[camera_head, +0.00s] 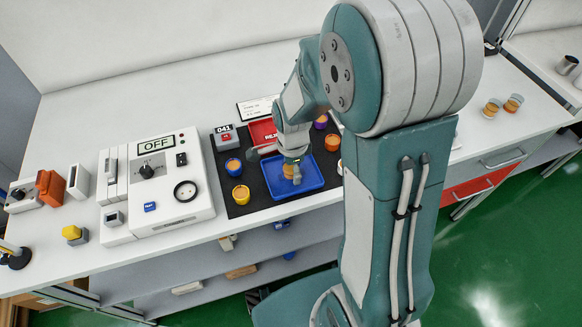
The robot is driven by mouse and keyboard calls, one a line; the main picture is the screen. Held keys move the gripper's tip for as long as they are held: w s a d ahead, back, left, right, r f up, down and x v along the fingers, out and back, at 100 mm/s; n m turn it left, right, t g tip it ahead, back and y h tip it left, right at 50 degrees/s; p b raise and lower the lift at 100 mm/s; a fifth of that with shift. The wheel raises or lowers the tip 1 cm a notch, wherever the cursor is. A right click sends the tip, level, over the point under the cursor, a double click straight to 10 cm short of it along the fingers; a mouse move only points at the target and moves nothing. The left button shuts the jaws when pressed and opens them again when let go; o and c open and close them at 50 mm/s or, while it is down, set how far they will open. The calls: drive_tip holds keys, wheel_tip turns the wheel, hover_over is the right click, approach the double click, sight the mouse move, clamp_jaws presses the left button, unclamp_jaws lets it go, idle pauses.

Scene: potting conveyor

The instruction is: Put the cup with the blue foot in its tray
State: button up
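A blue tray (305,184) lies on the dark mat. A cup with an orange top (289,171) is in or just above this tray, directly below my gripper (291,158). The gripper covers part of this cup, and I cannot see its foot. I cannot tell whether the fingers are closed on it. A blue cup with an orange top (233,167) stands on the mat left of the tray. A yellow cup (241,195) stands below it, and a purple cup (321,122) stands beyond the tray.
A red tray with lettering (262,132) lies behind the blue tray, partly behind my arm. A control box reading OFF (157,184) stands to the left. My arm hides the table right of the mat. Two cups (492,108) stand far right. The table's front edge is close to the mat.

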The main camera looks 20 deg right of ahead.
drive_tip(key=shift+a, duration=0.1)
drive_tip(key=shift+r, duration=0.1)
wheel_tip(320, 180, up, 11)
drive_tip(key=shift+r, duration=0.2)
drive_tip(key=s+r+n+t, duration=0.5)
drive_tip(key=s+r+n, duration=0.5)
drive_tip(key=s+n, duration=0.4)
drive_tip(key=n, duration=0.4)
drive_tip(key=shift+r+t, duration=0.3)
drive_tip(key=shift+r, duration=0.1)
drive_tip(key=shift+s, duration=0.1)
